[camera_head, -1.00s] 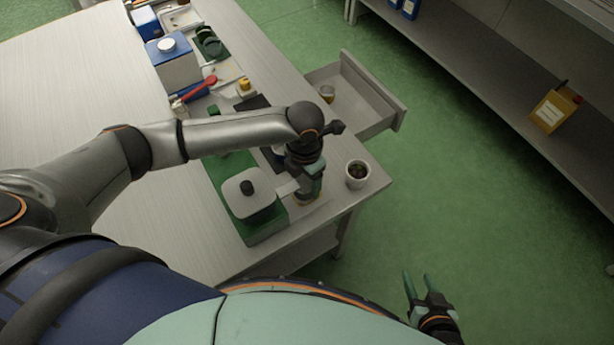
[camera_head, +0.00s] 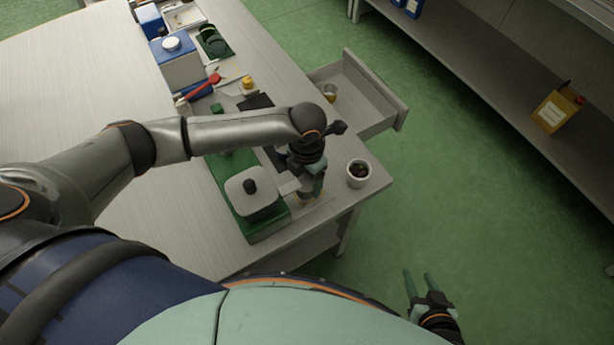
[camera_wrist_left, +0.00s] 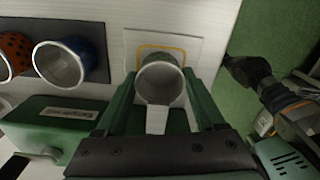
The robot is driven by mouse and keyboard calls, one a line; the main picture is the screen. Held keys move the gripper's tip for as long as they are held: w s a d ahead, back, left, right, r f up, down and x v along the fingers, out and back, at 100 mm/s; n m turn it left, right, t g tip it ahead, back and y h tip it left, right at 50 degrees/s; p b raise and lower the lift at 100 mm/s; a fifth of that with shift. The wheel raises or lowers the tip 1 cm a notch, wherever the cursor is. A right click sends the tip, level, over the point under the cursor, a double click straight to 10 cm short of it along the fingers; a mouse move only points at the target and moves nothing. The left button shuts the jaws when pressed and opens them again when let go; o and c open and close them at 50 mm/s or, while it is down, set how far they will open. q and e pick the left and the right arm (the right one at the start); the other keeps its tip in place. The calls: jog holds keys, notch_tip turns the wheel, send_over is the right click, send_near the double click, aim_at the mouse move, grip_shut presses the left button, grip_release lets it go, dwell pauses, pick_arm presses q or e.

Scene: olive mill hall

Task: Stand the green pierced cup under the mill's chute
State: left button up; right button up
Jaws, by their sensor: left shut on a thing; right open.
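The green pierced cup (camera_wrist_left: 160,83) is between the green fingers of my left gripper (camera_wrist_left: 159,76), which is shut on it. Its open rim and grey-green inside show; its holes cannot be made out. It is over the yellow-outlined square pad (camera_wrist_left: 193,46); whether its base touches is hidden. The mill's pale chute (camera_wrist_left: 157,120) reaches to the cup's near rim. The mill's green body (camera_wrist_left: 45,125) is beside the gripper. In the head view the mill (camera_head: 268,228) has a white lidded hopper, and my left gripper (camera_head: 312,187) hides most of the cup. My right gripper (camera_head: 419,276) is open and empty above the floor.
A blue cup (camera_wrist_left: 62,62) and an orange spotted cup (camera_wrist_left: 13,55) are on a dark mat to the left. A white pot (camera_head: 359,174) with dark contents stands near the table corner. An open drawer (camera_head: 372,104) juts out behind it. Tools and boxes crowd the table's far end.

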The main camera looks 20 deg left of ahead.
aim_at(310, 186)
pick_arm(q)
jog(key=o, duration=1)
jog(key=shift+o, duration=0.2)
notch_tip(310, 186, up, 8)
jog(key=shift+w+d+f, duration=0.2)
jog(key=shift+w+d, duration=0.1)
jog(key=shift+w, duration=0.1)
